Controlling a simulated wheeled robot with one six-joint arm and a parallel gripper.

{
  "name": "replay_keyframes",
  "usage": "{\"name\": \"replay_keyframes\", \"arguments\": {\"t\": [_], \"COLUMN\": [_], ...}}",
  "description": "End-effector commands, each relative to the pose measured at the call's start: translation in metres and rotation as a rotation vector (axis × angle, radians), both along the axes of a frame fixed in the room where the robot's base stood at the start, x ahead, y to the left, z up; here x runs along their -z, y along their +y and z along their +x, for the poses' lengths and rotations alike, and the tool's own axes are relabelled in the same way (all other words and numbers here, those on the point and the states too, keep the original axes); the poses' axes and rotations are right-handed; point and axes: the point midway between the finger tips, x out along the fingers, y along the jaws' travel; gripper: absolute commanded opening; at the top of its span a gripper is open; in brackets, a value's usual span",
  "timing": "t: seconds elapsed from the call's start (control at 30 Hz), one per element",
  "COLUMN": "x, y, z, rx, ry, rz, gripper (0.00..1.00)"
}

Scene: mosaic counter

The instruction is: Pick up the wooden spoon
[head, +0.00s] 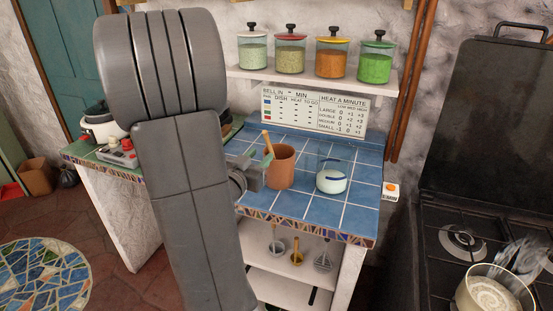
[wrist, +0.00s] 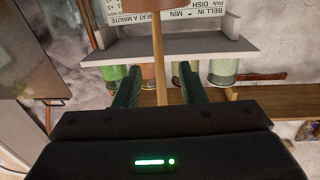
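The wooden spoon (head: 267,142) stands in a brown clay pot (head: 283,170) on the blue tiled counter, its handle leaning up and left above the rim. Its lower part is hidden inside the pot. My gripper (head: 266,162) is at the pot's left side, close to the handle. In the wrist view, which is upside down, the spoon's handle (wrist: 159,50) runs down between the two green fingers of my gripper (wrist: 158,86). The fingers are apart, with a gap on both sides of the handle.
A white jar with a blue band (head: 331,178) stands right of the pot. A shelf (head: 310,81) with several lidded jars is above the counter. A stove (head: 440,222) with a steaming pot (head: 490,296) is at the right. My arm hides the counter's left part.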

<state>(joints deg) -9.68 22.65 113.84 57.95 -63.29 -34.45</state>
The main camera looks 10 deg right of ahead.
Motion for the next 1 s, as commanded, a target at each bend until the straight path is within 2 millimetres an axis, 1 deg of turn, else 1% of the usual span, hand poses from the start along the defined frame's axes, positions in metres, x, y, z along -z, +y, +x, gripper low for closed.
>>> {"name": "replay_keyframes", "arguments": {"t": [0.03, 0.13, 0.43, 0.7, 0.8, 1.0], "x": [0.000, -0.001, 0.000, 0.001, 0.001, 0.002], "y": [-0.007, -0.016, -0.031, -0.054, -0.057, -0.057], "z": [0.007, 0.019, 0.036, 0.063, 0.067, 0.068], "rx": [0.004, 0.003, 0.001, 0.001, -0.001, -0.002], "ry": [0.001, 0.000, 0.002, 0.001, 0.000, 0.000], "rz": [0.000, 0.000, 0.001, 0.001, 0.000, 0.000], "gripper": [0.37, 0.37, 0.37, 0.37, 0.37, 0.37]}}
